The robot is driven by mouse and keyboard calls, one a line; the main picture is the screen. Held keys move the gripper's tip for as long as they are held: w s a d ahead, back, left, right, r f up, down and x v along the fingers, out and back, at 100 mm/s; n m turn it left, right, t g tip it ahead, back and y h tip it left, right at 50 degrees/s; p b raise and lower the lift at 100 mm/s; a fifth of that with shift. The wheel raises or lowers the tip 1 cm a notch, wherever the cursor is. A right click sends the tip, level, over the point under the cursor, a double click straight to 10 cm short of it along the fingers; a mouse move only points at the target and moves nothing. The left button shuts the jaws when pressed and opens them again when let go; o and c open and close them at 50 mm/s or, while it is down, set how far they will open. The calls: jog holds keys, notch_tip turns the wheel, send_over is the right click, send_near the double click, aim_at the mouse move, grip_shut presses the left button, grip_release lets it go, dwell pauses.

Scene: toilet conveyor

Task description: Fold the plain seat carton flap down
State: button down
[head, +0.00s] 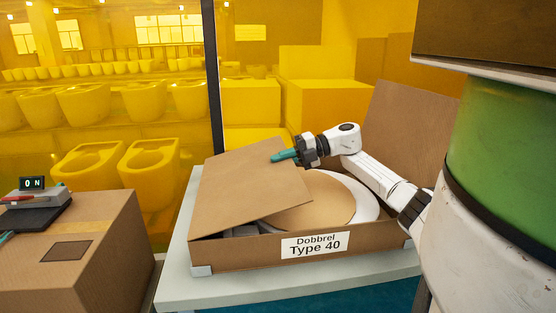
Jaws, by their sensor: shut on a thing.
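The seat carton (230,252) stands open on a pale table, with a label reading "Dobbrel Type 40" (317,245) on its front wall. Its left flap (243,190) is tilted over the left part of the carton. My gripper (281,156) is shut on this flap's upper right edge, with its teal fingertips at the edge. The right flap (408,125) stands upright behind my arm. Inside lies a white seat (365,196) with a round brown cardboard piece (318,196). The flap hides the left part of the contents.
The pale table (190,298) has a narrow free edge around the carton. A closed carton (110,240) at the left carries a device with an "ON" display (32,184). A dark post (212,80) and yellow-tinted panel stand behind, with several toilets (85,160) beyond.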

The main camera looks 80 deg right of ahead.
jog(key=shift+f, duration=0.2)
dwell(0.3)
jog(key=c, duration=1.3)
grip_release()
jog(key=shift+s, duration=0.1)
jog(key=v, duration=0.7)
jog(key=shift+s+d, duration=0.1)
jog(key=shift+s, duration=0.1)
jog(key=shift+c, duration=0.4)
